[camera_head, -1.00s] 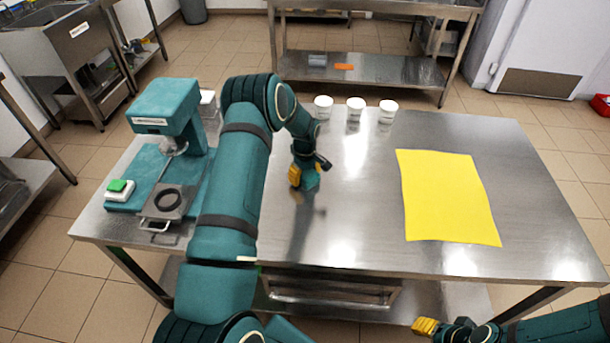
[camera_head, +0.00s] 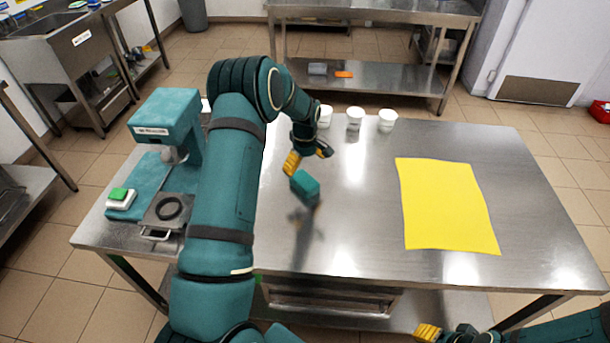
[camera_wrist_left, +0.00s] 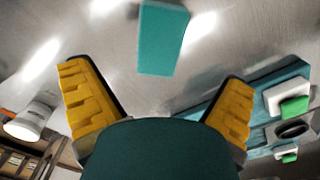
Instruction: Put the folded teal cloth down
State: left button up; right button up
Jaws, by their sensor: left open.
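The folded teal cloth (camera_head: 305,184) is a small teal block on the steel table (camera_head: 350,245), left of the yellow sheet. It also shows in the left wrist view (camera_wrist_left: 161,38), beyond the spread fingers. My left gripper (camera_head: 308,160) is open and empty, just above and behind the cloth, with a gap between them. In the left wrist view its yellow fingers (camera_wrist_left: 160,100) are wide apart with nothing between them. My right gripper (camera_head: 428,332) shows only partly at the bottom edge, in front of the table; its opening cannot be made out.
A yellow sheet (camera_head: 447,205) lies on the right of the table. Three white cups (camera_head: 355,119) stand at the back edge. A teal machine (camera_head: 165,130) with a green-topped button box (camera_head: 121,198) stands at the left. The table's front middle is clear.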

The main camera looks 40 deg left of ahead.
aim_at(305, 180)
pick_arm(q)
jog(key=shift+r, duration=1.6)
